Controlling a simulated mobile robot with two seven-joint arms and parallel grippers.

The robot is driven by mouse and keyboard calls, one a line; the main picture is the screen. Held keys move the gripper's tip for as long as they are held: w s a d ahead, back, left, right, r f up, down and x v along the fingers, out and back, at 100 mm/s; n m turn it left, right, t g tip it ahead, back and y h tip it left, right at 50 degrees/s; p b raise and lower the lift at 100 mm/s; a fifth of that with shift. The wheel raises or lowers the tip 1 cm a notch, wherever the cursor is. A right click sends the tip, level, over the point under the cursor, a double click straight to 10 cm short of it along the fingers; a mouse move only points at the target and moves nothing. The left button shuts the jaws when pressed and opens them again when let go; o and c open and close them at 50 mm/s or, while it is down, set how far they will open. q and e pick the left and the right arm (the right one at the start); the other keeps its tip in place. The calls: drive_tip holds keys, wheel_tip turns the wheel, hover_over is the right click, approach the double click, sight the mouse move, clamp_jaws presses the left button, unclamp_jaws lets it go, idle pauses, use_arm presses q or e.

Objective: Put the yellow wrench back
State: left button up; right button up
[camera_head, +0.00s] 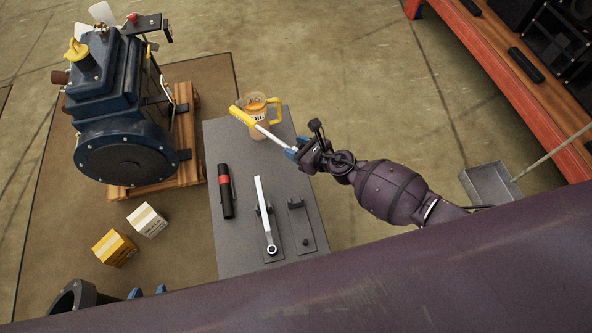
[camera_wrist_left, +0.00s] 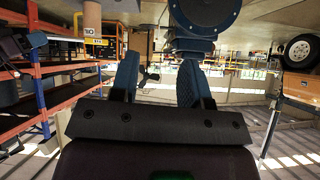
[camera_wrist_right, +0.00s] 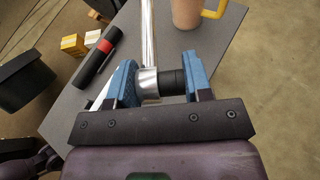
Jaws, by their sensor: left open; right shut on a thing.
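The yellow wrench (camera_head: 269,134) has a yellow handle and a bare metal shaft. My right gripper (camera_head: 298,150) is shut on its end away from the yellow handle and holds it over the grey table's right side. In the right wrist view its metal shaft (camera_wrist_right: 149,35) runs up from between the blue fingers (camera_wrist_right: 167,84). On the table, a silver wrench (camera_head: 263,205) lies along one black holder; a second black holder (camera_head: 296,203) beside it is empty. My left gripper (camera_head: 148,292) is open and empty at the lower left; its fingers also show in the left wrist view (camera_wrist_left: 158,80).
The grey table (camera_head: 232,258) also bears an orange mug (camera_head: 256,116) and a black flashlight (camera_head: 226,195) with a red band. A blue engine (camera_head: 110,90) stands on a pallet at left. Yellow (camera_head: 113,249) and white (camera_head: 147,220) boxes lie on the floor mat.

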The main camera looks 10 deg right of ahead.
drive_tip(key=b, duration=0.5)
hover_over(297, 178)
wheel_tip(297, 178, down, 8)
drive_tip(key=f+b, duration=0.2)
drive_tip(key=f, duration=0.1)
drive_tip(key=shift+s+f, duration=0.1)
drive_tip(key=shift+s, duration=0.1)
drive_tip(key=shift+w+f+b, duration=0.15)
drive_tip(key=shift+f+b, duration=0.05)
drive_tip(key=shift+b, duration=0.1)
use_arm(q)
drive_tip(key=shift+m, duration=0.8)
drive_tip(key=f, duration=0.1)
drive_tip(key=w+f, duration=0.1)
drive_tip(key=f, duration=0.2)
drive_tip(key=shift+w+d+f, duration=0.15)
drive_tip(key=shift+d, duration=0.1)
use_arm(e)
drive_tip(key=shift+w, duration=0.1)
